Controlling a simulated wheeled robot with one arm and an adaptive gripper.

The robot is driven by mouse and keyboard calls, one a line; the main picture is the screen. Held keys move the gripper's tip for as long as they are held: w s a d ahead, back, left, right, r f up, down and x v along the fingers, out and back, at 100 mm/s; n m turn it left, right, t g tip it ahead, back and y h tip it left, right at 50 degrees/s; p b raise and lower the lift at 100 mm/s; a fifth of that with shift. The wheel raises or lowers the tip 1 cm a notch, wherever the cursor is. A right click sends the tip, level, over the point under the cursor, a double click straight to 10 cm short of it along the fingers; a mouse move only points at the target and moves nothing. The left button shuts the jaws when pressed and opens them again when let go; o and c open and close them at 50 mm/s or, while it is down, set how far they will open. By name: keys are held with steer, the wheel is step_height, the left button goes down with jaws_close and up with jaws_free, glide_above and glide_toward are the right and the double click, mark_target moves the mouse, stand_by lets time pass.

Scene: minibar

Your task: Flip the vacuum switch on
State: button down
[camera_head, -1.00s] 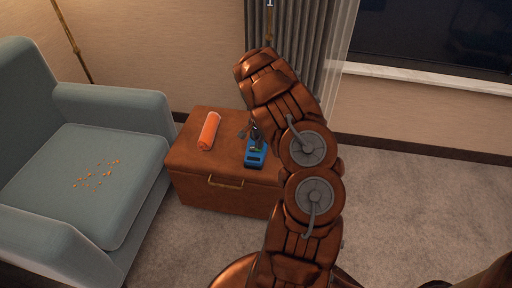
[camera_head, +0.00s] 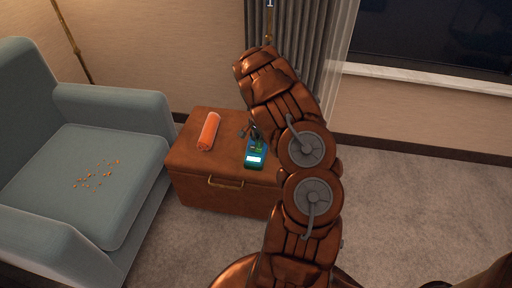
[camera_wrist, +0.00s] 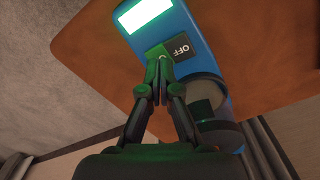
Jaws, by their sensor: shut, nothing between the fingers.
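The blue handheld vacuum (camera_head: 254,160) lies on the brown leather chest (camera_head: 187,160). In the wrist view the vacuum body (camera_wrist: 192,22) has a bright white-green lit panel (camera_wrist: 143,13) at one end and a dark clear cup at the other. The dark switch (camera_wrist: 180,48) sits between them and shows the word OFF. My gripper (camera_wrist: 158,70) is shut and empty. Its fingertips are at the switch, beside the lettering, and appear to touch it; they hide part of it. In the head view my gripper (camera_head: 257,141) is over the vacuum and partly hidden by my arm.
An orange cylinder (camera_head: 209,131) lies on the chest left of the vacuum. A blue-grey armchair (camera_head: 110,150) with crumbs (camera_head: 97,174) on its seat stands at the left. A curtain (camera_head: 318,60) hangs behind. Carpet (camera_head: 400,200) at the right is clear.

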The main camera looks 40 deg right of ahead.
steer(key=shift+r+p, duration=0.5)
steer(key=shift+r, duration=2.4)
